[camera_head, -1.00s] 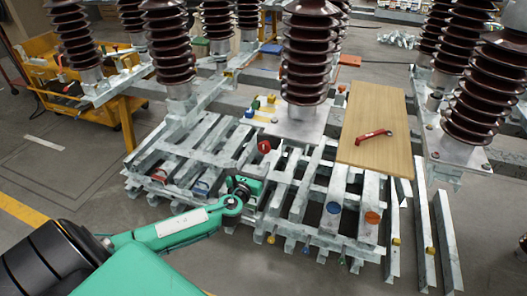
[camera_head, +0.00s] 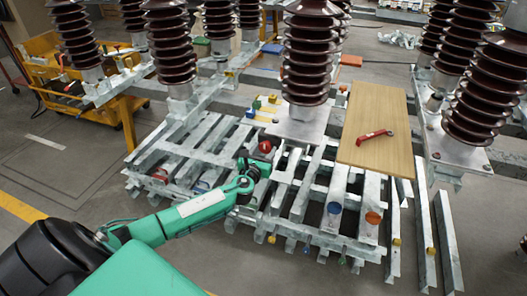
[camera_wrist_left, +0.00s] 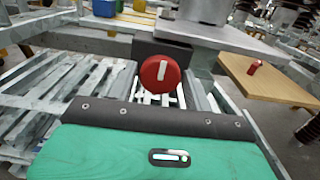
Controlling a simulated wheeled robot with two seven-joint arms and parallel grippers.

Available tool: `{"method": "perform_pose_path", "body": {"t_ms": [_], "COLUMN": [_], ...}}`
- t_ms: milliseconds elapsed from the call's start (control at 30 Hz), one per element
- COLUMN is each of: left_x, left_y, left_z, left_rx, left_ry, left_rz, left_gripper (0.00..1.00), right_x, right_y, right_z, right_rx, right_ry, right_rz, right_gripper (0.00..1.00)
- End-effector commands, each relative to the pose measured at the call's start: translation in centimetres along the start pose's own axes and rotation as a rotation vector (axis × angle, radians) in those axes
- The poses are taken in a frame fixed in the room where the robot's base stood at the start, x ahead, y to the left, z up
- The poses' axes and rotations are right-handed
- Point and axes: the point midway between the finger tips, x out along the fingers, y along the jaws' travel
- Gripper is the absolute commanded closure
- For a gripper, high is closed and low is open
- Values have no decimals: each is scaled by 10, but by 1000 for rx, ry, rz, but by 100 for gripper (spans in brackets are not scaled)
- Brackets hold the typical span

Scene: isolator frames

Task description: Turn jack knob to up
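A round red knob (camera_head: 265,146) with a white bar across its face stands on the grey metal frame (camera_head: 215,160). In the left wrist view the red knob (camera_wrist_left: 152,80) is just beyond the gripper body, and its white bar is close to upright, leaning slightly right. No label shows, so I cannot tell for sure that it is the jack knob. My left gripper (camera_head: 253,168) is just in front of and below this knob in the head view. Its fingers are not clear, so I cannot tell its opening or any contact. My right gripper is not in view.
Other knobs sit on the frame: a red one (camera_head: 160,176), a blue one (camera_head: 334,208) and an orange one (camera_head: 373,217). A wooden board (camera_head: 375,105) with a red-handled item (camera_head: 375,134) lies at right. Tall brown insulators (camera_head: 306,60) rise behind the frame.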

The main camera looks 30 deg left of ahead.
Motion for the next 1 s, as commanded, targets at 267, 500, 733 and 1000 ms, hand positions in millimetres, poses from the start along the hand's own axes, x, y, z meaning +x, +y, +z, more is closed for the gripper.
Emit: {"method": "perform_pose_path", "body": {"t_ms": [267, 500, 733, 1000], "left_x": [0, 0, 0, 0], "left_y": [0, 0, 0, 0], "left_z": [0, -1, -2, -2], "left_rx": [-2, -51, -195, -444], "left_ry": [0, 0, -1, -1], "left_rz": [0, 1, 1, 0], "left_gripper": [79, 79, 79, 79], "right_x": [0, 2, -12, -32], "right_y": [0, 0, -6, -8], "right_z": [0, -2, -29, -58], "right_rx": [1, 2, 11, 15], "right_ry": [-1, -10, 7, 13], "right_rz": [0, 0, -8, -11], "right_gripper": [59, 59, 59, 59]}}
